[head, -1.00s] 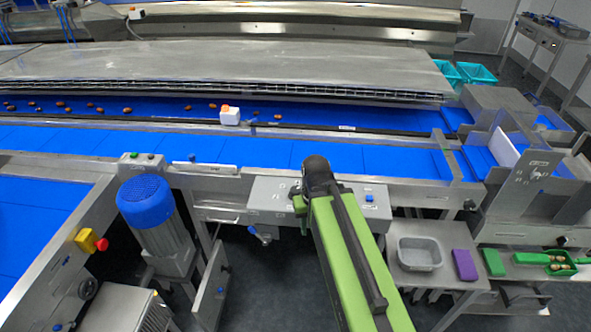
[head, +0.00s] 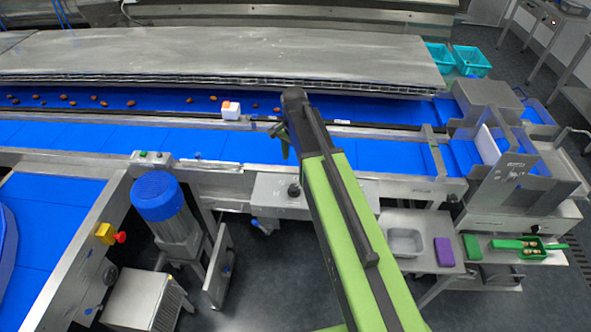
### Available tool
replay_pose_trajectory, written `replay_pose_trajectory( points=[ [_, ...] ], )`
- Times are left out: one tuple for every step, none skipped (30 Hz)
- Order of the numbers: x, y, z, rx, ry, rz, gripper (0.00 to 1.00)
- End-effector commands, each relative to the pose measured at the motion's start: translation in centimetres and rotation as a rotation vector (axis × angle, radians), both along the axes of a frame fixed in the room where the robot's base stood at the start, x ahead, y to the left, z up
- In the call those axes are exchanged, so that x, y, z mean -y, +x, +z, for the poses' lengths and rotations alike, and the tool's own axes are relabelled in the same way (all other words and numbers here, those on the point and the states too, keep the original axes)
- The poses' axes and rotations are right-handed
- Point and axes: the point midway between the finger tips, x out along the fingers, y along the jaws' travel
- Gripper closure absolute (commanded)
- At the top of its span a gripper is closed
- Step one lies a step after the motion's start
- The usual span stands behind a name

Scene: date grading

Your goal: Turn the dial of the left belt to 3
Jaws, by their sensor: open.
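A grey control panel (head: 268,197) sits on the front of the belt frame. A dark round dial (head: 294,190) stands on it, just left of my arm. Its pointer and numbers are too small to read. My green arm crosses the panel and hides its middle and part of its right side. My gripper (head: 281,140) is open and empty at the arm's far end, above the blue belt (head: 215,146). In the picture it is above and slightly left of the dial, apart from it.
A blue-capped motor (head: 158,196) and a yellow-and-red stop button (head: 110,234) stand at left. Dates (head: 131,103) lie on the far belt beside a white box (head: 231,111).

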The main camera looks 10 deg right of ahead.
Motion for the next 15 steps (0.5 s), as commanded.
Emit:
replay_pose_trajectory(
  points=[
    [0.0,0.8,1.3,0.0,0.0,-0.038,0.43],
    [0.0,1.0,1.4,0.0,0.0,-0.055,0.43],
    [0.0,1.1,1.4,0.0,0.0,-0.072,0.43],
    [0.0,1.1,1.3,0.0,0.0,-0.078,0.43],
    [0.0,1.1,1.2,0.0,0.0,-0.082,0.43],
    [0.1,1.0,1.0,0.0,0.0,-0.083,0.43],
    [0.1,1.0,0.9,0.0,0.0,-0.082,0.43],
    [0.1,1.0,0.8,0.0,0.0,-0.082,0.43],
    [0.1,1.0,0.5,0.0,0.0,-0.081,0.43],
    [0.1,1.0,0.3,0.0,0.0,-0.081,0.43],
    [0.1,1.0,0.0,0.0,0.0,-0.081,0.43],
    [0.1,1.0,-0.4,0.0,0.0,-0.081,0.43],
    [0.1,1.0,-0.8,0.0,0.0,-0.081,0.43],
    [0.1,1.0,-1.3,0.0,0.0,-0.08,0.43],
    [0.1,1.0,-1.9,0.0,0.0,-0.08,0.43]
  ],
)
